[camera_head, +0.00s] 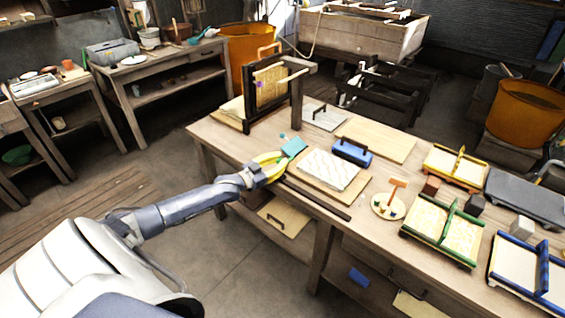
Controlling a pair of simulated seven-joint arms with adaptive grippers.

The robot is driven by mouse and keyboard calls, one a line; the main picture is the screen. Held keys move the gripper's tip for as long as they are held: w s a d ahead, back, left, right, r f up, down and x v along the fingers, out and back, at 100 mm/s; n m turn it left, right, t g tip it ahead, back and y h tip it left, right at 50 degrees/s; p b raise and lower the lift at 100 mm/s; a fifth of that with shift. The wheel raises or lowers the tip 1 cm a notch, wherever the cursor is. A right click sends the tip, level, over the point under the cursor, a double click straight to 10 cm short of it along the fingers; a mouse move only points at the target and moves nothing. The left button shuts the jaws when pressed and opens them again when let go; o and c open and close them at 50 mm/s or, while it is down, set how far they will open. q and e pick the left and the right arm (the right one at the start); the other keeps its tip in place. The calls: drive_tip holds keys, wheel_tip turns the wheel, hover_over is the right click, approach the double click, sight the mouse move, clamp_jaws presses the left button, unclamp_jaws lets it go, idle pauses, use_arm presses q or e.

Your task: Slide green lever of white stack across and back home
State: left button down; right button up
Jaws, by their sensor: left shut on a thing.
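A white sheet stack (333,168) with faint lines lies on a pale board near the middle of the workbench. My left gripper (278,161) is at its left edge, shut on a small teal-green flat piece (293,147) that points up and right. Whether this piece is joined to the stack cannot be told. A green bar (447,219) stands across a green-framed tray (437,257) with pale filling on the right side of the bench, well away from my left gripper. My right gripper is not in view.
A dark upright frame (247,98) stands at the bench's back left. A blue-handled block (352,152) sits behind the stack. A small round dish (387,206), a yellow tray (455,166) and a blue tray (525,270) fill the right side. A dark strip (317,199) lies along the front edge.

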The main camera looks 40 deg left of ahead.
use_arm(q)
drive_tip(key=c, duration=1.5)
unclamp_jaws()
drive_tip(key=shift+a+r, duration=0.35)
drive_tip(key=shift+c, duration=0.2)
drive_tip(key=o, duration=0.4)
drive_tip(key=shift+f, duration=0.1)
drive_tip(key=shift+o, duration=0.2)
drive_tip(key=shift+d+f, duration=0.1)
drive_tip(key=shift+s, duration=0.15)
drive_tip(key=v, duration=1.1)
drive_tip(key=shift+s, duration=0.35)
drive_tip(key=shift+o, duration=0.2)
